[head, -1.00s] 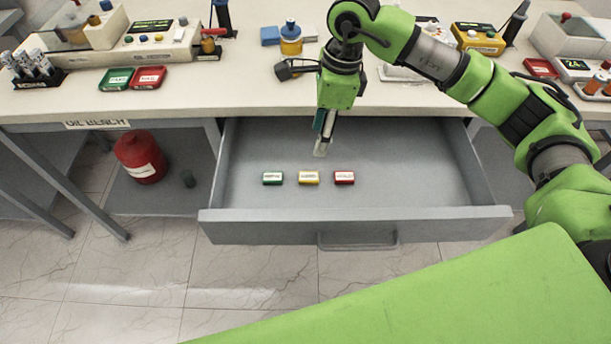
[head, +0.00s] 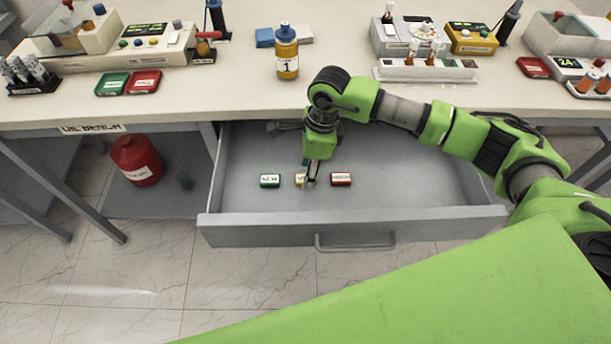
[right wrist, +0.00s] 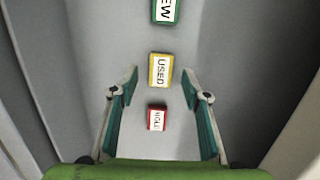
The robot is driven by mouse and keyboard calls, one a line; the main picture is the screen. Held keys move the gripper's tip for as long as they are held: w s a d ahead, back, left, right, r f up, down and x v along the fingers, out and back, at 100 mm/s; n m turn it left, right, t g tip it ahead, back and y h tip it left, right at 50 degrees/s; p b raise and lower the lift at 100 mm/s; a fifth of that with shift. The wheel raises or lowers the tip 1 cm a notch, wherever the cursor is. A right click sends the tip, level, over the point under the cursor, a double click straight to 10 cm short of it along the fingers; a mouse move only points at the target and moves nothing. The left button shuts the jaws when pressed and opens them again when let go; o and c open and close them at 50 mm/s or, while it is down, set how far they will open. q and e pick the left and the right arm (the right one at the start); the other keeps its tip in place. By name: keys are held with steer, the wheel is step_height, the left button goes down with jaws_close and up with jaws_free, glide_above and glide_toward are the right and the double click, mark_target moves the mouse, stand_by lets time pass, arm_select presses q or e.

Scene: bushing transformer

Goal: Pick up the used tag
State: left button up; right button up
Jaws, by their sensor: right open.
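The used tag is a small yellow block with a white label reading USED; in the right wrist view the used tag (right wrist: 161,71) lies just beyond and between the fingertips. In the head view the used tag (head: 299,181) lies in the open drawer, partly hidden by my right gripper (head: 311,180). In the right wrist view my right gripper (right wrist: 160,88) is open, its two fingers apart with nothing held. Whether the fingertips are level with the tag is hard to tell. My left gripper is not in view.
A green tag (head: 270,181) labelled NEW and a red tag (head: 341,179) flank the used tag in the grey drawer (head: 430,223). The drawer walls stand around them. The bench top (head: 190,92) above holds a yellow bottle (head: 287,55), trays and instruments.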

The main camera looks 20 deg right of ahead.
steer(key=shift+w+a+f, duration=0.1)
steer(key=shift+f, duration=0.8)
steer(key=c, duration=0.9)
steer(key=shift+r, duration=0.1)
